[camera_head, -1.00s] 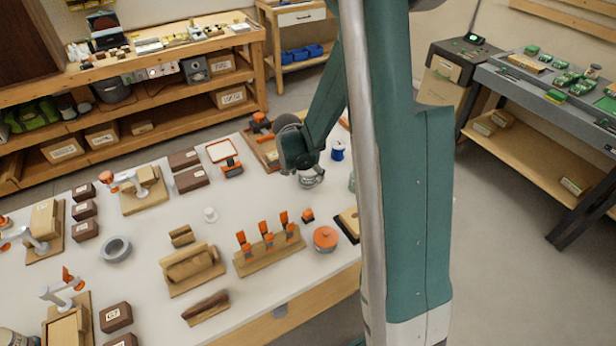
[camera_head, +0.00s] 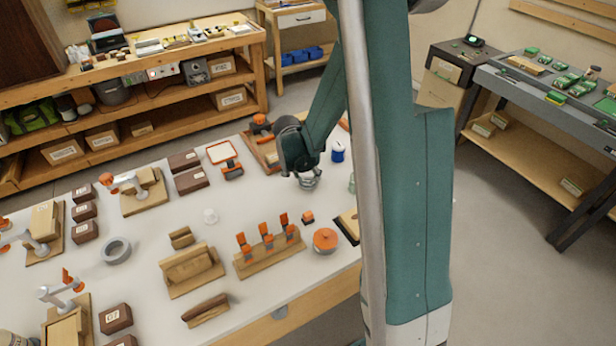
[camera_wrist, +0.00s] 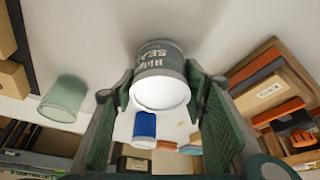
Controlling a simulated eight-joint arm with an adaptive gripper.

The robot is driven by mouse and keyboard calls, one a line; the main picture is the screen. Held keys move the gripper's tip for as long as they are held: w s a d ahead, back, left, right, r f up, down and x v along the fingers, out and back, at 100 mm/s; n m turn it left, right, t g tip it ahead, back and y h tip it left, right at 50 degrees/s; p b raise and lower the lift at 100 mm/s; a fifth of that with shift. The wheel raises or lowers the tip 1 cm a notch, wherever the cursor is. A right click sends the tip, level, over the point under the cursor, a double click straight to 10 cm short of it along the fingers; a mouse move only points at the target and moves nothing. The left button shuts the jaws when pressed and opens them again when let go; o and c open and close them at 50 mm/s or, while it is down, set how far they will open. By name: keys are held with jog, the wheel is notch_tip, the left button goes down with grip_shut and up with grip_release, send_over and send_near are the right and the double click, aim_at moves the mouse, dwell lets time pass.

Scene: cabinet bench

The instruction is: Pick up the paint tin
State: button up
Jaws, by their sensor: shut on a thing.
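The paint tin (camera_wrist: 160,60) is a small grey cylinder with a dark label with white lettering and a pale round end facing the wrist camera. It sits between the two dark green fingers of my gripper (camera_wrist: 162,82), which are shut on its sides. In the head view my gripper (camera_head: 307,176) is low over the white bench, with the tin (camera_head: 308,183) at its tip, small and partly hidden. I cannot tell whether the tin touches the bench top.
A blue and white container (camera_head: 338,152) stands close by, and a pale green cup (camera_wrist: 65,97) is at the left in the wrist view. A wooden tray (camera_wrist: 282,70) lies right of the tin. An orange-lidded pot (camera_head: 325,239) and clamp rack (camera_head: 269,252) stand nearer the front edge.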

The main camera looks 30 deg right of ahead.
jog(key=shift+r, duration=0.1)
jog(key=shift+r+p, duration=1)
jog(key=shift+r, duration=3.95)
